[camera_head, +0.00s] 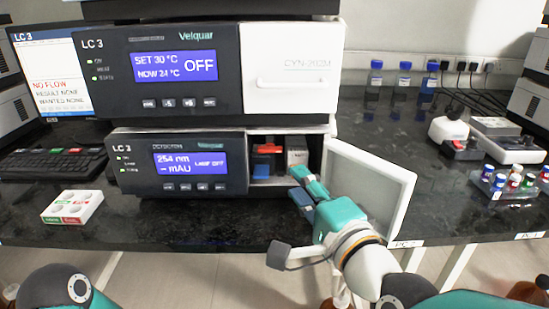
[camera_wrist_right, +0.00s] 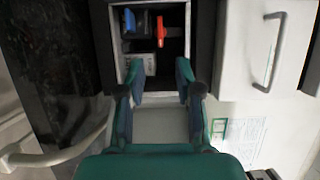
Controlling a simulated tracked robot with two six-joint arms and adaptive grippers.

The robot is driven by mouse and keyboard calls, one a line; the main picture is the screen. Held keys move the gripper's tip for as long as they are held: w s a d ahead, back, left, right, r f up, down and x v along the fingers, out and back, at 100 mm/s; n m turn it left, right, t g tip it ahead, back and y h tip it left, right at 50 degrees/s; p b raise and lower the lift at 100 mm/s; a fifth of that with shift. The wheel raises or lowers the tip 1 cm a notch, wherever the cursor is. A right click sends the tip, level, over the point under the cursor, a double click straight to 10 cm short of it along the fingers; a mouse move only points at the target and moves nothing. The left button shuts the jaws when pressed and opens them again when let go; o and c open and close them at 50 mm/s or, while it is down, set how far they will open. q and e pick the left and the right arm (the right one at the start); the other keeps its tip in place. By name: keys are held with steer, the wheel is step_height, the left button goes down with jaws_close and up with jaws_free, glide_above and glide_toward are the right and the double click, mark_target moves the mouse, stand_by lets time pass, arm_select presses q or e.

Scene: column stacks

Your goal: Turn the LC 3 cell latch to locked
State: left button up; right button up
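The lower LC 3 module (camera_head: 180,163) has its door (camera_head: 370,185) swung open to the right. In its open bay a red lever (camera_head: 267,149) shows, with a blue part beside it and a grey-white block (camera_head: 297,156) to the right. In the right wrist view the red lever (camera_wrist_right: 160,30), the blue part (camera_wrist_right: 129,22) and the block (camera_wrist_right: 142,63) lie ahead of the fingers. My right gripper (camera_head: 303,182) is at the bay's front, also seen in the wrist view (camera_wrist_right: 160,82). Its fingers are apart and empty. My left gripper is out of view.
The upper LC 3 module (camera_head: 170,68) sits above the bay, with a handled white door (camera_head: 293,92). The open door stands close to my right gripper.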

mark_target(271, 153)
steer(key=x, duration=1.1)
steer(key=shift+w, duration=0.25)
steer(key=shift+f, duration=0.1)
jaws_close()
